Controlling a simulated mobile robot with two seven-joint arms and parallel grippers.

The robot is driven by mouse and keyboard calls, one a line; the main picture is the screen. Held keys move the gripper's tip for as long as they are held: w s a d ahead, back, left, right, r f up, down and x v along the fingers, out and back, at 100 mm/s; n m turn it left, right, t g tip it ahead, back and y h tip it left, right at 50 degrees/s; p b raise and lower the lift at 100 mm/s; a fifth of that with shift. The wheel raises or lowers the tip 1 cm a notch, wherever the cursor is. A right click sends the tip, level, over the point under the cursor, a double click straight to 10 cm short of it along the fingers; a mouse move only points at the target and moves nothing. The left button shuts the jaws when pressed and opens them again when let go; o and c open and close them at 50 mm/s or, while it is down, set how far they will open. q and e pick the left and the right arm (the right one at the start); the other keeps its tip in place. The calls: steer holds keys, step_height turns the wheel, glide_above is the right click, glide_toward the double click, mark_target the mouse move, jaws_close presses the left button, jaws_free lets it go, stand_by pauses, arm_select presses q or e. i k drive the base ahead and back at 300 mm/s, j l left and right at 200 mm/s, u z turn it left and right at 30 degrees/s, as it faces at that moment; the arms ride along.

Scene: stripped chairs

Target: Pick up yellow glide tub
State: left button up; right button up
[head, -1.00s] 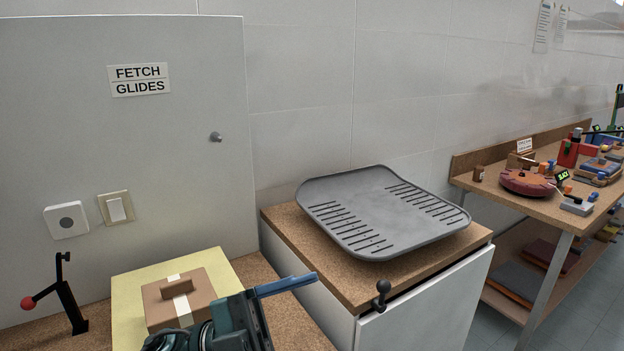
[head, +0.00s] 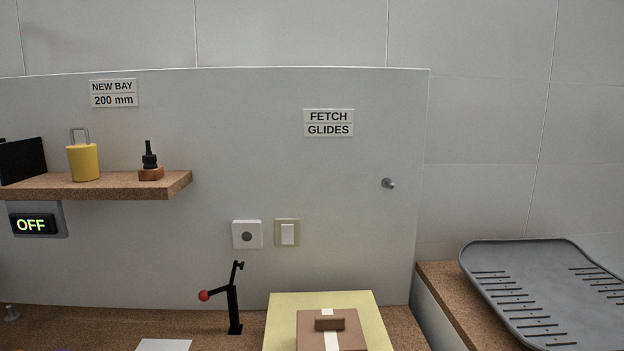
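Neither of my grippers shows in the head view now.
A dark panel (head: 22,161) and a black bottle on a wooden block (head: 150,163) flank the tub. Below are an OFF display (head: 35,224), a red-knobbed black lever (head: 234,305), a brown lidded box (head: 332,332) on a yellow board (head: 283,306), and a grey ribbed tray (head: 540,290) at right.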

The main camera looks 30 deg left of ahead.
mark_target(83, 159)
steer(key=k+l+u, duration=0.1)
steer(key=u, duration=1.95)
steer(key=i+j, duration=0.15)
steer(key=j, duration=0.15)
steer(key=i+j+z, duration=0.15)
steer(key=j, duration=0.2)
steer(key=i+j, duration=0.1)
steer(key=j, duration=0.2)
steer(key=i+j+z, duration=0.15)
steer(key=j, duration=0.2)
